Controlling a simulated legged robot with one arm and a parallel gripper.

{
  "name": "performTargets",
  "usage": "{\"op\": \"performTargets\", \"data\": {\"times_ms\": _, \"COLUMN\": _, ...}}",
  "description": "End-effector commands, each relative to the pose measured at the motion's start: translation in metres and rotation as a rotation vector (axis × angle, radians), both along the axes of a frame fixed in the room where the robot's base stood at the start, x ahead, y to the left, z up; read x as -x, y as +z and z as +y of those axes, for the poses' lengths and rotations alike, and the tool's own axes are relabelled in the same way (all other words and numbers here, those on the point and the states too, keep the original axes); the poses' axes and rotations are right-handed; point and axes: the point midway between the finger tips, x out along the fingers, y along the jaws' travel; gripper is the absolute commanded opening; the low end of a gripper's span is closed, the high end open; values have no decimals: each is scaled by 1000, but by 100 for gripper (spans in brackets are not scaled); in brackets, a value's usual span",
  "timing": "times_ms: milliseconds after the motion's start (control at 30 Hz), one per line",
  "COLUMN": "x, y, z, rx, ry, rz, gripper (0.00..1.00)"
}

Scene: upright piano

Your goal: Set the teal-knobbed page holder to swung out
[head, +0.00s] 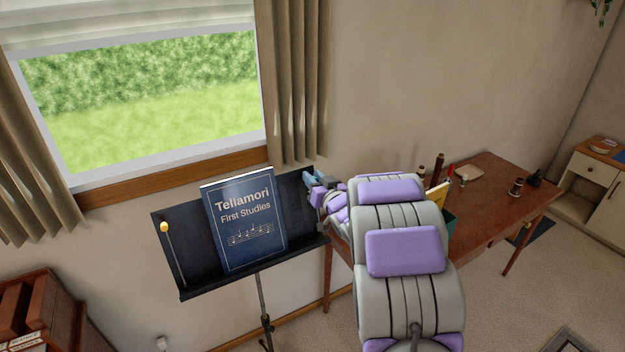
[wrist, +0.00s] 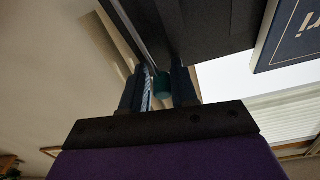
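The music stand's black desk (head: 172,241) stands below the window and bears a dark blue book (head: 244,218) titled "Tellamori First Studies". A yellow-knobbed page holder (head: 165,228) is at the desk's left side. In the wrist view the teal knob (wrist: 162,84) sits between the two fingers of my gripper (wrist: 158,88), close to both; I cannot tell whether both touch it. The dark desk edge lies just beyond the knob. In the head view my gripper (head: 314,185) is at the desk's upper right corner, and my arm hides part of that side.
A wooden table (head: 490,205) with small bottles and other items stands to the right, partly behind my arm. A curtain (head: 295,80) hangs behind the stand. A brown cabinet (head: 45,310) is at lower left. Carpet is open at right.

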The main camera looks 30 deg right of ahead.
Motion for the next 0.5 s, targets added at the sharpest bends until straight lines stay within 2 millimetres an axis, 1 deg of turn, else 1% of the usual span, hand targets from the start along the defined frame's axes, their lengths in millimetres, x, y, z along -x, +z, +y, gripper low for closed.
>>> {"op": "performTargets", "data": {"times_ms": 33, "x": 0, "y": 0, "z": 0, "rx": 0, "ry": 0, "rz": 1, "gripper": 33}}
{"op": "performTargets", "data": {"times_ms": 133, "x": 0, "y": -1, "z": 0, "rx": 0, "ry": 0, "rz": 2, "gripper": 43}}
{"op": "performTargets", "data": {"times_ms": 167, "x": 0, "y": -1, "z": 0, "rx": 0, "ry": 0, "rz": 2, "gripper": 44}}
{"op": "performTargets", "data": {"times_ms": 367, "x": 0, "y": -1, "z": 1, "rx": 1, "ry": 1, "rz": 4, "gripper": 44}}
{"op": "performTargets", "data": {"times_ms": 500, "x": 6, "y": -1, "z": 1, "rx": 1, "ry": 1, "rz": 4, "gripper": 44}}
